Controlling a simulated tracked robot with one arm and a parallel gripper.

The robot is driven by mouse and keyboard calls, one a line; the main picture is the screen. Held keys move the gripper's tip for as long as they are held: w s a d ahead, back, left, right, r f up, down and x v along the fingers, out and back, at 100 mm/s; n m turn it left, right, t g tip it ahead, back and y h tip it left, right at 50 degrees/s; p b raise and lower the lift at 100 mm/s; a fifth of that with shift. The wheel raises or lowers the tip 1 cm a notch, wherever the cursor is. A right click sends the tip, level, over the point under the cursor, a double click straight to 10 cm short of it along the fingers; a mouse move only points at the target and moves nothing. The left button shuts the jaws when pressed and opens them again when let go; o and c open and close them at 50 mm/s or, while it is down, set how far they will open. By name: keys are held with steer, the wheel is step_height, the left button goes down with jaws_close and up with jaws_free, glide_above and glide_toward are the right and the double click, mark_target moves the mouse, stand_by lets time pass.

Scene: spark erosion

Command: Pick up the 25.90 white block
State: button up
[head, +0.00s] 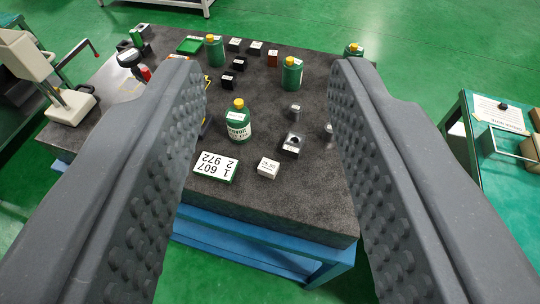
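My gripper (268,105) is open, its two dark studded fingers wide apart on the left and right of the view, with nothing between them at close range. A small white block (268,168) with a printed label on top lies near the front of the dark stone table (300,215). The label is too small to read surely, so I cannot confirm it says 25.90. The block sits beyond and below my fingers, roughly midway between them, and nothing covers it.
A green-and-white box (215,167) lies left of the block, and a grey-black block (292,143) stands behind right. A green bottle (239,122) with yellow cap stands behind it. Several more bottles and blocks stand farther back. The table's front strip is clear.

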steer(key=shift+a, duration=0.2)
steer(key=shift+o, duration=1)
steer(key=shift+a, duration=0.1)
steer(key=o, duration=0.5)
steer(key=shift+w+a+f, duration=0.1)
steer(key=shift+w+f, duration=0.2)
steer(key=m+g+h, duration=0.1)
steer(key=g, duration=0.2)
glide_above(269, 166)
steer(key=s, duration=1.3)
step_height(269, 166, down, 39)
steer(key=x, duration=0.8)
steer(key=shift+w+a, duration=0.1)
steer(key=shift+a, duration=0.2)
steer(key=shift+a+b+x, duration=0.1)
steer(key=shift+b+x, duration=0.15)
steer(key=shift+x, duration=0.9)
steer(key=shift+a+b+x, duration=0.15)
steer(key=shift+b+x, duration=0.1)
steer(key=shift+x, duration=0.85)
steer(key=shift+w, duration=0.4)
